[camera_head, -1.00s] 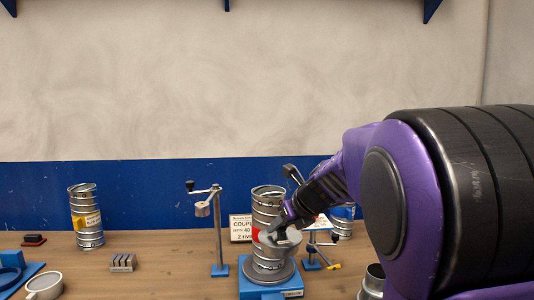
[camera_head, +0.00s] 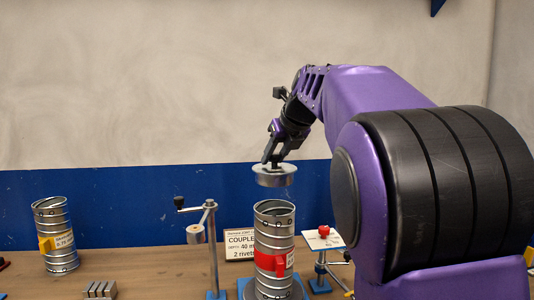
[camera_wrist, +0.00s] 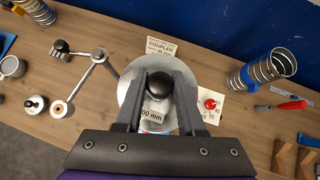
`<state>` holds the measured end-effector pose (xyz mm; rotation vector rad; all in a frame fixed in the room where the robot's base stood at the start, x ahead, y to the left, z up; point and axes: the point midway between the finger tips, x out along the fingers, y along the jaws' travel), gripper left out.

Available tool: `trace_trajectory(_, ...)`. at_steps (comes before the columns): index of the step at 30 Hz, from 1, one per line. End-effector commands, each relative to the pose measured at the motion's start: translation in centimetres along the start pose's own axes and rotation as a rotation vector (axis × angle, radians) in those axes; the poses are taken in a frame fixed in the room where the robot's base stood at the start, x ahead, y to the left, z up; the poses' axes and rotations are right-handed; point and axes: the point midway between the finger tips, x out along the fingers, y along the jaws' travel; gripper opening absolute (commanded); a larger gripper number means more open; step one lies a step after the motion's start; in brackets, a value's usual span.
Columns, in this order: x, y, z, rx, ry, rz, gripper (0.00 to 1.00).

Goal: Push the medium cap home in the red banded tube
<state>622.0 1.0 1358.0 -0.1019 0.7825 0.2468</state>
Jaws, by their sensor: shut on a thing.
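The medium cap (camera_head: 274,176) is a round grey metal disc with a short rim and a dark knob on top. My gripper (camera_head: 276,155) is shut on the cap's knob and holds the cap in the air, nearly level. In the wrist view the fingers grip the black knob (camera_wrist: 158,86) over the pale disc (camera_wrist: 127,92). The red banded tube (camera_head: 274,232) is a ribbed metal duct standing upright on a blue stand (camera_head: 246,288), with a red band and an open top. The cap is apart from the tube, above its mouth. In the wrist view the disc hides the tube.
A metal post with a side arm (camera_head: 212,240) stands close left of the tube. A card with a red knob (camera_head: 324,236) on a small stand is close right. A yellow-banded tube (camera_head: 54,238) stands far left. A coupler sign (camera_head: 239,240) is behind the red banded tube.

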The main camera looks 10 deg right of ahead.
Motion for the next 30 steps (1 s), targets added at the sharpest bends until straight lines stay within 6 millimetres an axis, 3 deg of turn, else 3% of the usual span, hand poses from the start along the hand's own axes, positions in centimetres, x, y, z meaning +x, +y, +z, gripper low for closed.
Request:
trace_trajectory(15,-0.1,0.0,-0.1,0.0,0.002,-0.004,0.0)
trace_trajectory(30,2.7,0.0,-2.9,0.002,0.002,-0.003,0.0)
